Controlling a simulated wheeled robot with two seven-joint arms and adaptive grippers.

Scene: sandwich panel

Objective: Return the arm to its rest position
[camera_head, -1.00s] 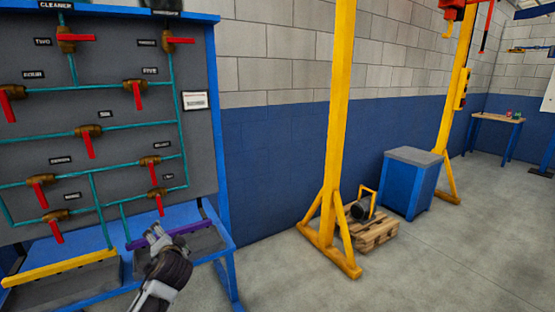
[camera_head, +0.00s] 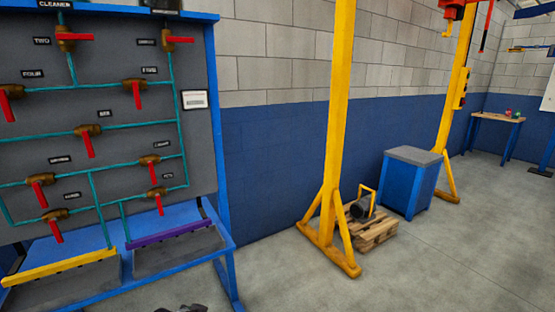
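A small dark piece of one of my arms (camera_head: 182,308) shows at the bottom edge of the head view, below the blue bench. I cannot tell from it which arm it is, and no gripper fingers are visible. The valve panel (camera_head: 140,60) stands at the left, with teal pipes and several red-handled valves. Its blue bench (camera_head: 225,240) has a yellow strip (camera_head: 60,266) and a purple strip (camera_head: 168,234) on its tray tops. Nothing of mine touches the panel or bench.
A yellow gantry frame (camera_head: 338,120) stands right of the panel. A wooden pallet (camera_head: 374,234) with a dark motor-like item (camera_head: 362,208) sits at its foot. A blue cabinet (camera_head: 408,186) and a far table (camera_head: 497,118) stand beyond. The floor at lower right is clear.

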